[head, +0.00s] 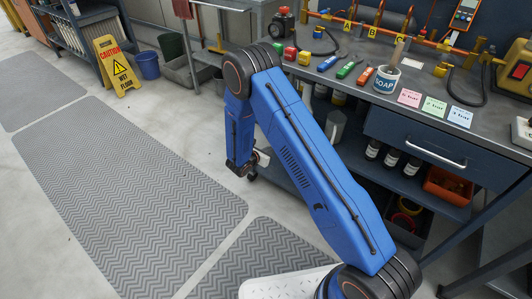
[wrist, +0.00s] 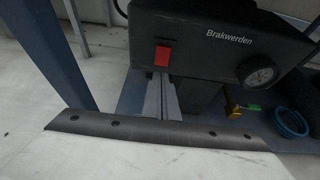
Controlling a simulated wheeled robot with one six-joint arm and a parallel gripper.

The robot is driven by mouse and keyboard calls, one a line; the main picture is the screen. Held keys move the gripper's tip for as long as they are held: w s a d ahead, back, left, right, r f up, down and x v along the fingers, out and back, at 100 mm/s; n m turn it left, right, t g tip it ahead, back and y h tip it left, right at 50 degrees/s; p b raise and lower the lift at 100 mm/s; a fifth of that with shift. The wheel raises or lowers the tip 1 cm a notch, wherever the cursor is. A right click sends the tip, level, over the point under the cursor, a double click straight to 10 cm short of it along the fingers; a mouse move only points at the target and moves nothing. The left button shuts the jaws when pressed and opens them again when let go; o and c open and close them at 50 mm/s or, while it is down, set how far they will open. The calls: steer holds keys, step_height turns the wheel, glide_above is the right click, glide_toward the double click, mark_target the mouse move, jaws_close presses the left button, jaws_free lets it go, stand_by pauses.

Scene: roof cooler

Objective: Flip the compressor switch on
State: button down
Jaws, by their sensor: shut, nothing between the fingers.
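The compressor (wrist: 215,42) is a dark box marked "Brakwerden" in the wrist view. Its red switch (wrist: 162,56) is on the front face, left of centre. A round gauge (wrist: 262,75) is on the same face at the right. My gripper (wrist: 161,78) is shut and empty, with its grey fingertips just below the red switch in the picture. I cannot tell whether they touch it. In the head view my gripper (head: 262,157) is low beside the workbench, partly hidden by my blue arm. I cannot make out the compressor there.
The workbench (head: 310,72) carries markers, a soap cup (head: 387,80), coloured notes and copper piping. Bottles and an orange bin (head: 447,185) are on its lower shelf. A wet-floor sign (head: 117,66) stands at the back left.

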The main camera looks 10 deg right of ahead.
steer(key=shift+w+d+f, duration=0.2)
steer(key=shift+w+d, duration=1)
steer(key=shift+d, duration=0.05)
steer(key=shift+w+d, duration=0.1)
steer(key=shift+d, duration=0.05)
steer(key=shift+r, duration=0.8)
steer(key=f+v, duration=0.1)
steer(key=v, duration=1.2)
steer(key=shift+s+a, duration=0.4)
steer(key=shift+a, duration=0.1)
